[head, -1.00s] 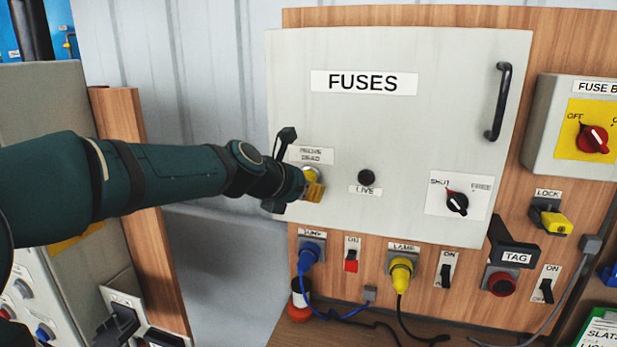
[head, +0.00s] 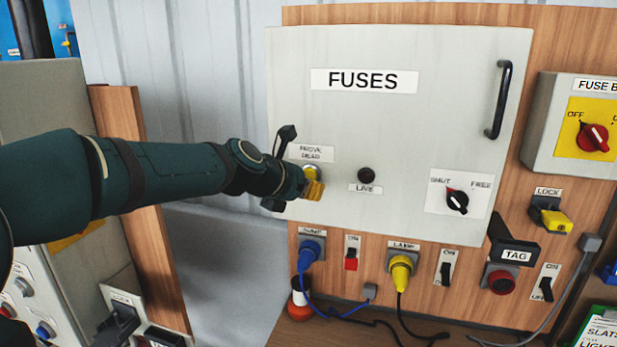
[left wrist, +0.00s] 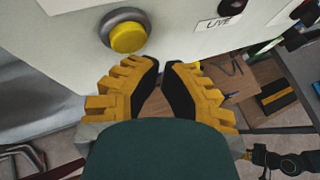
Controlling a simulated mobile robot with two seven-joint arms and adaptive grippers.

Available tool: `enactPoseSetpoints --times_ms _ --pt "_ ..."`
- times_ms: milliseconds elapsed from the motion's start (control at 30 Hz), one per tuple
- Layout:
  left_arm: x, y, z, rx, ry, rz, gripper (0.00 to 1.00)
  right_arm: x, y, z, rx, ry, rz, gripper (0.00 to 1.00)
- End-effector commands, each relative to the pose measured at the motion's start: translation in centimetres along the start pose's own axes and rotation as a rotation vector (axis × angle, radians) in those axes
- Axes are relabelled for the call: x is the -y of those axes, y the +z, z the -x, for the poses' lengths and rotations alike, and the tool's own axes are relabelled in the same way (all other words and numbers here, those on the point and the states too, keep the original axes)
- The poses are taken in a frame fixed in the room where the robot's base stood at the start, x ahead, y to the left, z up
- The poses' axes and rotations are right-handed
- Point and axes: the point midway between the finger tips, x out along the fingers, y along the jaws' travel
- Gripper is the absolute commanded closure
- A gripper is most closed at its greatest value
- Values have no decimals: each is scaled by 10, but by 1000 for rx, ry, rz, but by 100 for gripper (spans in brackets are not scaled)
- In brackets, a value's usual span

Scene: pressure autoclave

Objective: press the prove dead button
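The prove dead button (left wrist: 128,37) is a round yellow button in a grey ring on the pale fuses panel (head: 400,120). In the head view the button (head: 311,171) is partly hidden behind my fingers, under its label (head: 310,153). My left gripper (left wrist: 163,65) has yellow, black-padded fingers whose tips nearly meet, with nothing held between them. In the head view this gripper (head: 314,190) is in front of the panel, just below the button. In the wrist view the button stays uncovered, up and left of the tips. A dark jointed shape, apparently my right gripper (left wrist: 262,160), is small at lower right.
The dark live lamp (head: 366,175) and the shut/free knob (head: 457,201) are to the right on the panel. Below are a blue plug (head: 309,250), a yellow plug (head: 401,272) and switches. A wooden post (head: 150,220) stands behind my left arm.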

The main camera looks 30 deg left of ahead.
Motion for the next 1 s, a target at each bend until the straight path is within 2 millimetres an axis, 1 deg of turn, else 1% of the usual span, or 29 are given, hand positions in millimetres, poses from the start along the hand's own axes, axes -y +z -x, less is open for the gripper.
enactPoseSetpoints --times_ms 267,533,1000 --pt "0 0 0 0 0 0 100 0 0 1 0 0 0 53" --pt "-3 4 -6 -1 -1 1 100 3 -1 8 0 0 0 53" --pt "-4 4 -7 0 0 0 100 3 -1 8 0 0 0 53"
